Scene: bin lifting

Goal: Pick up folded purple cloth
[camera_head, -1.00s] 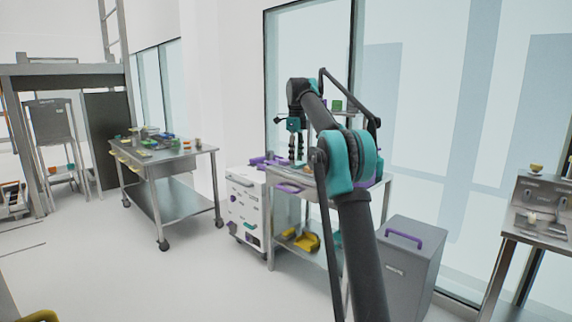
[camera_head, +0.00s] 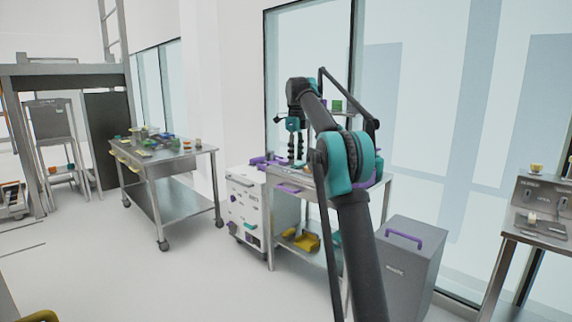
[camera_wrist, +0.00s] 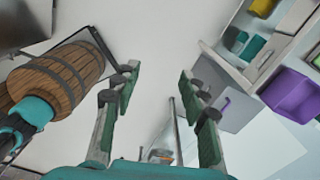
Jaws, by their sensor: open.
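My gripper (camera_head: 295,159) hangs fingers-down in the head view, above the steel cart. In the wrist view my gripper (camera_wrist: 158,75) is open, with its two fingers well apart and only pale floor showing between the tips. I cannot make out a folded purple cloth for certain. A flat purple shape (camera_head: 265,160) lies on top of the white drawer cabinet, too small to identify. My arm hides part of the cart top.
The steel cart (camera_head: 283,175) stands beside the white drawer cabinet (camera_head: 243,205). A grey waste bin (camera_head: 408,265) stands right of it. The wrist view shows a wooden barrel (camera_wrist: 62,76) and a purple bin (camera_wrist: 292,95). Open floor lies left of the cabinet.

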